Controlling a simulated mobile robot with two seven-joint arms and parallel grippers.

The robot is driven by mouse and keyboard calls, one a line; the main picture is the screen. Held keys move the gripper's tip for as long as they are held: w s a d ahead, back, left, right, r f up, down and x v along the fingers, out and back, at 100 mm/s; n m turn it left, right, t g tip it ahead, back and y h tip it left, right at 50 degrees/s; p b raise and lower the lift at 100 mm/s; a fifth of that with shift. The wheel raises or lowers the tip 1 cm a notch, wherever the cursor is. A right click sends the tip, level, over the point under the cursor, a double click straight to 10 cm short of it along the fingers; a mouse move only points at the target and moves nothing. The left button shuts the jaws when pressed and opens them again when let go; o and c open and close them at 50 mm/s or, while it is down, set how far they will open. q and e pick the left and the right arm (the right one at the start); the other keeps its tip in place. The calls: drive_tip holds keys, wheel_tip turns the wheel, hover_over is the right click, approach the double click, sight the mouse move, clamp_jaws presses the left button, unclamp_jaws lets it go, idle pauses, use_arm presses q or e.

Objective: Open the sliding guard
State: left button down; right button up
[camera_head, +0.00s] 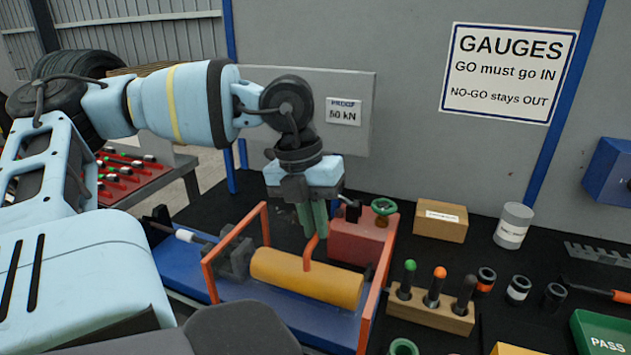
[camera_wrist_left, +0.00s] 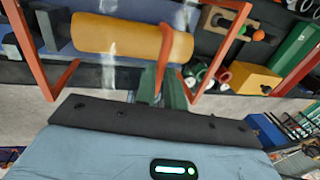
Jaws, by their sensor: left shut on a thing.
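The sliding guard (camera_head: 210,277) is an orange frame with what looks like a clear panel, standing around a yellow-orange cylinder (camera_head: 315,282) on a blue bed. Its frame also shows in the left wrist view (camera_wrist_left: 64,78). An orange bent handle (camera_head: 308,254) rises in front of the cylinder; it shows in the left wrist view too (camera_wrist_left: 165,48). My left gripper (camera_head: 314,226) points down, its green fingers shut on the handle's upper end. In the left wrist view, the fingers (camera_wrist_left: 172,92) meet the handle. The exact contact is partly hidden. My right gripper is not in view.
A red block (camera_head: 355,238) with a green ring stands behind the bed. To the right are a wooden plug holder (camera_head: 430,308), several small rings, a cardboard box (camera_head: 440,221), a grey can (camera_head: 513,226) and a green PASS bin (camera_head: 600,332). A grey PROOF panel (camera_head: 345,85) rises behind my gripper.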

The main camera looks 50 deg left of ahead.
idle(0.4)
use_arm(q)
drive_tip(key=c, duration=1.5)
unclamp_jaws()
drive_tip(key=shift+s+a+r, duration=0.1)
drive_tip(key=shift+a+r, duration=0.1)
drive_tip(key=shift+r, duration=1.1)
drive_tip(key=shift+s+a+r, duration=0.15)
drive_tip(key=shift+a+r, duration=0.05)
drive_tip(key=shift+r, duration=1.05)
drive_tip(key=shift+s+a+r, duration=0.1)
drive_tip(key=shift+a+r, duration=0.1)
drive_tip(key=shift+r, duration=1.1)
